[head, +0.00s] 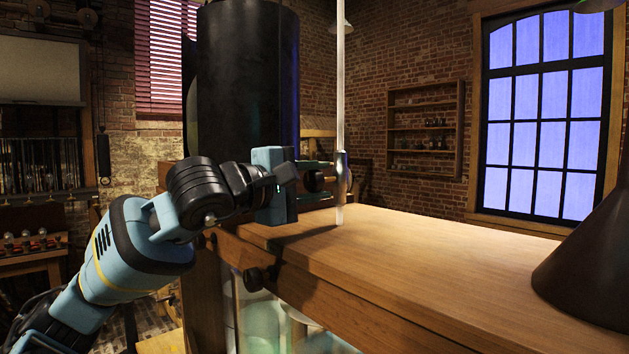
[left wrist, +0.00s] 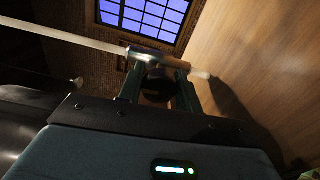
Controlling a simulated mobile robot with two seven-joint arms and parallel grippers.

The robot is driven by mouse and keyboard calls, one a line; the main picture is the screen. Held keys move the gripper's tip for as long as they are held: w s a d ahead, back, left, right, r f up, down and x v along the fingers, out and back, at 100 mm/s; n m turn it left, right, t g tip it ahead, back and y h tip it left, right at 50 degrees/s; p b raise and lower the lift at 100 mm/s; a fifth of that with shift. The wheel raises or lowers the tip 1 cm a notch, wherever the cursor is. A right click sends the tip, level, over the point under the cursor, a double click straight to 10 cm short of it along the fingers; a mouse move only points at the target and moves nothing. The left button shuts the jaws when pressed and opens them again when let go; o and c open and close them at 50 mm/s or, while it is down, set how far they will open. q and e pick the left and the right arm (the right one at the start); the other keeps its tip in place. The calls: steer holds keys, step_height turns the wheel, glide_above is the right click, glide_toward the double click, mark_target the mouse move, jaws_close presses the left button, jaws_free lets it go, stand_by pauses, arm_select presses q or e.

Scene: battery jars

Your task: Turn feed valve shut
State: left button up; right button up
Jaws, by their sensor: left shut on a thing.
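The feed valve shows in the head view as a metal fitting (head: 342,176) on an upright pale tube (head: 340,90), with a dark knob (head: 314,181) on its left side. My left gripper (head: 318,177) reaches in from the left and is shut on the valve's knob, just above the wooden top. In the left wrist view the two dark green fingers (left wrist: 160,80) stand either side of a dark round part, with the valve fitting (left wrist: 155,58) across their far ends. The fingers partly hide the knob, and I cannot tell how far it is turned. My right gripper is out of view.
The wooden table top (head: 430,265) is mostly bare. A tall black cylinder (head: 250,80) stands behind my left gripper. A dark cone (head: 590,265) stands at the right edge. Glass jars (head: 262,320) show below the table top, and a dark knob (head: 254,279) sticks out of its side.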

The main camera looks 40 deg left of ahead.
mark_target(310, 185)
arm_select(q)
steer(key=shift+m, duration=0.5)
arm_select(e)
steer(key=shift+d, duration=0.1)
arm_select(q)
steer(key=o, duration=0.9)
steer(key=shift+o, duration=0.2)
steer(key=shift+s, duration=0.1)
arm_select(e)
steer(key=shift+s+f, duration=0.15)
arm_select(q)
steer(key=shift+s+a+f+b, duration=0.15)
steer(key=shift+s+f+b, duration=0.05)
steer(key=shift+s+b, duration=0.25)
steer(key=s+b, duration=0.5)
steer(key=shift+a+f, duration=0.1)
steer(key=shift+s+b, duration=0.35)
steer(key=shift+s, duration=0.25)
steer(key=shift+s+r, duration=0.15)
steer(key=shift+r, duration=0.05)
steer(key=shift+s+r, duration=0.1)
steer(key=shift+s, duration=0.05)
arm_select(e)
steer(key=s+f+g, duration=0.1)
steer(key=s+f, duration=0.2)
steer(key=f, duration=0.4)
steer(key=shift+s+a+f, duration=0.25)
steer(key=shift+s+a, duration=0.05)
